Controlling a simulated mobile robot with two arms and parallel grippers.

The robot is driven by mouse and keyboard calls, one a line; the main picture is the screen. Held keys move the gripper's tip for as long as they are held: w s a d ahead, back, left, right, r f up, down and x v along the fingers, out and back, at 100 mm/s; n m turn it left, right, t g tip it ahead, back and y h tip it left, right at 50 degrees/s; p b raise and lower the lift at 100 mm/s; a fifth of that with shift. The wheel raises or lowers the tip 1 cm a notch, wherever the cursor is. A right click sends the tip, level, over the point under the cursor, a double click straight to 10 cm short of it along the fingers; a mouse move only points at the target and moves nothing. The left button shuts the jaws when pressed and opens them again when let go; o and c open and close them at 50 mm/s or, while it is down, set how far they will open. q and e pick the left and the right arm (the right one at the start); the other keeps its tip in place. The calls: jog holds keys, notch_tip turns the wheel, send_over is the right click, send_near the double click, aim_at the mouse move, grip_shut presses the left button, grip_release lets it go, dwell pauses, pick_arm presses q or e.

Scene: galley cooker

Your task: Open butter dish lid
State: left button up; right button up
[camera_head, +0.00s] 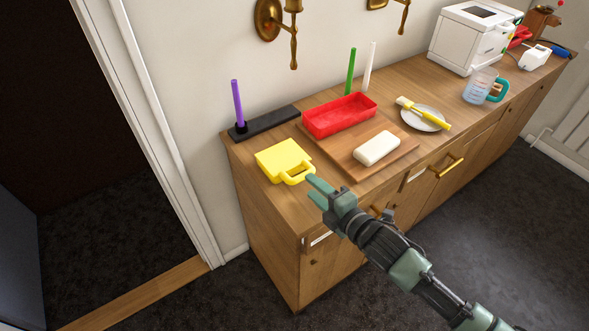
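A yellow flat, box-like piece with a loop handle (281,161) lies on the wooden counter at the near left end. A white rounded block (377,148) lies on a wooden board (352,167). A red open-topped rectangular dish (339,115) stands behind the block. I cannot tell for certain which of these is the butter dish or its lid. My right gripper (312,188) is just to the right of the yellow handle, with its two fingers apart and nothing visibly held. Whether a finger touches the handle is unclear. My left gripper is out of view.
A black holder (272,121) with a purple stick stands at the back left. Green and white sticks rise behind the red dish. A plate (411,119) with a yellow-handled brush, a measuring jug (479,85) and a white appliance (471,37) are further right. Dark floor lies in front.

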aim_at(301, 175)
jog(key=x, duration=0.3)
jog(key=shift+w+a+r, duration=0.15)
jog(key=shift+w+a, duration=0.1)
jog(key=shift+a, duration=0.05)
jog(key=shift+x, duration=1.05)
jog(key=shift+w, duration=0.2)
jog(key=shift+a, duration=0.1)
jog(key=c, duration=0.9)
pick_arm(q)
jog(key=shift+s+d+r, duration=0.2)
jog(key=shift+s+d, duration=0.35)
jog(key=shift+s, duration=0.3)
pick_arm(e)
grip_shut()
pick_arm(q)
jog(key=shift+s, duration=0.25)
pick_arm(e)
jog(key=shift+f, duration=0.2)
